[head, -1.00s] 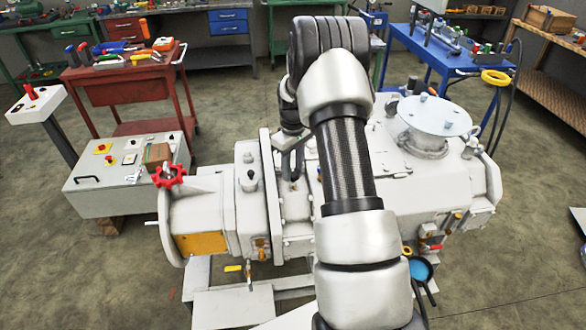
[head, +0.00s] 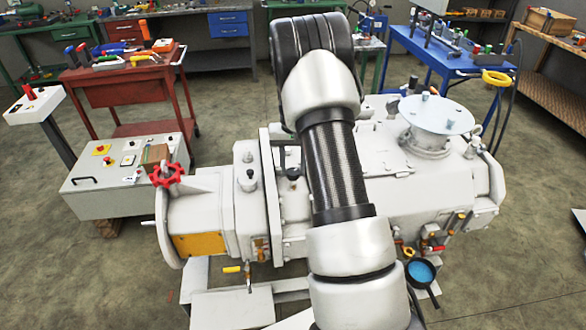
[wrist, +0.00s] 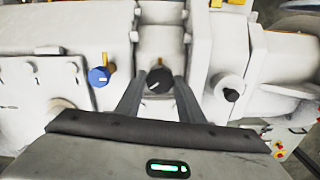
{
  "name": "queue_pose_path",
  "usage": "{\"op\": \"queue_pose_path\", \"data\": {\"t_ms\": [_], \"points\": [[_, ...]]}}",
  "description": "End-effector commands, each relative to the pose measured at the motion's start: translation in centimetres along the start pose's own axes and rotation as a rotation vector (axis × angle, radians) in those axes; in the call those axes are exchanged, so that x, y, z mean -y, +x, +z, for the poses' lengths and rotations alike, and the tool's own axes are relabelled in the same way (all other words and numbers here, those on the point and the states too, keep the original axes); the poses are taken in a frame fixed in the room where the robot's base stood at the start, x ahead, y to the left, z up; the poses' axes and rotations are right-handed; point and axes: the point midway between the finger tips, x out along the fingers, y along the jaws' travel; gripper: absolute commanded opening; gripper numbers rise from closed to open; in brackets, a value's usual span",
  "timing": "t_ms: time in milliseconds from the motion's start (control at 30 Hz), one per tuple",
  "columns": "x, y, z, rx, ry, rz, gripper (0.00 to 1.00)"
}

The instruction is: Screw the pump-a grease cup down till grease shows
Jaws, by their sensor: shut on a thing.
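A dark round cup or knob (wrist: 159,79) with a pale mark stands on the grey pump body (wrist: 65,75), between my two fingertips in the wrist view. My gripper (wrist: 158,85) is shut on it, a finger on each side. In the head view the dark cup (head: 293,173) shows just left of my arm, with my dark gripper around it. I see no grease around the cup; the cup's base is partly hidden. I cannot read any label naming it pump-a.
A blue knob (wrist: 98,76) and another black knob (wrist: 231,95) stand on either side in the wrist view. A red handwheel (head: 167,175) is at the pump's left end. A control box (head: 125,180) stands left.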

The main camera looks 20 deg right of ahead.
Motion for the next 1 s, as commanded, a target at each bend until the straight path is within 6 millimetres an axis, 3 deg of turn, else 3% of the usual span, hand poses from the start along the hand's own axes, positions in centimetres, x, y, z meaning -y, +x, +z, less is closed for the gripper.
{"op": "queue_pose_path", "data": {"t_ms": [400,967,1000], "points": [[0.03,-0.12,-0.07,-0.002,0.195,0.0,0.12],[0.02,-0.14,-0.08,-0.002,0.225,-0.001,0.12],[0.02,-0.15,-0.08,-0.002,0.225,-0.001,0.38]]}}
